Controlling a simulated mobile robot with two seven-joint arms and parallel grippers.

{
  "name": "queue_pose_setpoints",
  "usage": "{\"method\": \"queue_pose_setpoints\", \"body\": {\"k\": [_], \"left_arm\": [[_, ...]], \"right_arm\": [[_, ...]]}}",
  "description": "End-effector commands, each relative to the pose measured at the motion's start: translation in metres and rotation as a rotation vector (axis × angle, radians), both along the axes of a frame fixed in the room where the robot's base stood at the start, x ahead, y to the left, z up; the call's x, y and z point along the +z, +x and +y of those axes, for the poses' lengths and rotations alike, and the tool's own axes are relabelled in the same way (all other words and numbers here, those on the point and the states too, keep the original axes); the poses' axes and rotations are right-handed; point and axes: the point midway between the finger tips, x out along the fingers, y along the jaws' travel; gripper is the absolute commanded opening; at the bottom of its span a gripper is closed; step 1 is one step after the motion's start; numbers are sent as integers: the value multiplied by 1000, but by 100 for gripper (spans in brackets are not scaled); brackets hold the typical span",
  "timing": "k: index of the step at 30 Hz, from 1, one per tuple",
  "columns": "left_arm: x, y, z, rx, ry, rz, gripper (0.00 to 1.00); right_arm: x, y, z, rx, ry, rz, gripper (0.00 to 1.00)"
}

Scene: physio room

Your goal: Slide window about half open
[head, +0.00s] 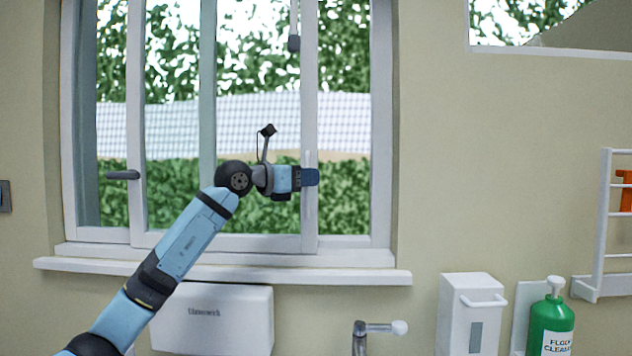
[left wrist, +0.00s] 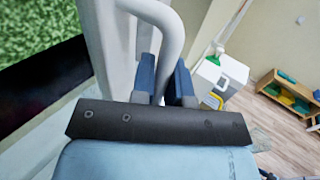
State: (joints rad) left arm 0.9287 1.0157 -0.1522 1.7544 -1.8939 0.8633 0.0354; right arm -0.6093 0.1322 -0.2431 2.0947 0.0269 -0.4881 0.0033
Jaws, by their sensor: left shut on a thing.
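The window (head: 255,243) has a white outer frame and a sliding sash with upright white stiles. The sash's right stile (head: 310,90) stands right of the window's middle, with a strip of window to its right. My left gripper (head: 310,177) is at this stile at mid height. In the left wrist view, its blue fingers (left wrist: 164,84) are shut around a curved white handle (left wrist: 172,40). The fingers hide part of the handle. A dark handle (head: 123,175) sits on the left stile. My right gripper is not in view.
A white sill (head: 350,275) juts out below the window. Below it are a white box (head: 212,318) and a tap (head: 360,335). A white dispenser (head: 470,310), a green bottle (head: 552,325) and a wall rack (head: 603,220) are to the right.

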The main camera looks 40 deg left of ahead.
Motion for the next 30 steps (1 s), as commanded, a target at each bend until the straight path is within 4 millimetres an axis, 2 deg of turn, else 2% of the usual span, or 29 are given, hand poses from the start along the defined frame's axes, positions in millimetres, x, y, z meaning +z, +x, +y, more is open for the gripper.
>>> {"method": "queue_pose_setpoints", "body": {"k": [6, 7, 10, 18, 22, 26, 30], "left_arm": [[-1, 0, -1, -1, 0, 3, 0], [-1, 0, -1, -1, 0, 3, 17], [-1, 0, -1, -1, 0, 2, 38], [0, 0, 0, 0, 0, 1, 38], [-2, -7, 3, 2, 0, 1, 38], [-3, -28, 10, 3, 5, 2, 38], [-6, -59, 21, 4, 5, 3, 38]], "right_arm": [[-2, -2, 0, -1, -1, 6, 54], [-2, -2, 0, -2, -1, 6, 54], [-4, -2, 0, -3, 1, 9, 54], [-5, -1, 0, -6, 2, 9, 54], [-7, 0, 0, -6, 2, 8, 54], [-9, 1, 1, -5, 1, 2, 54], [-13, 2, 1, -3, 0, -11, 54]]}}
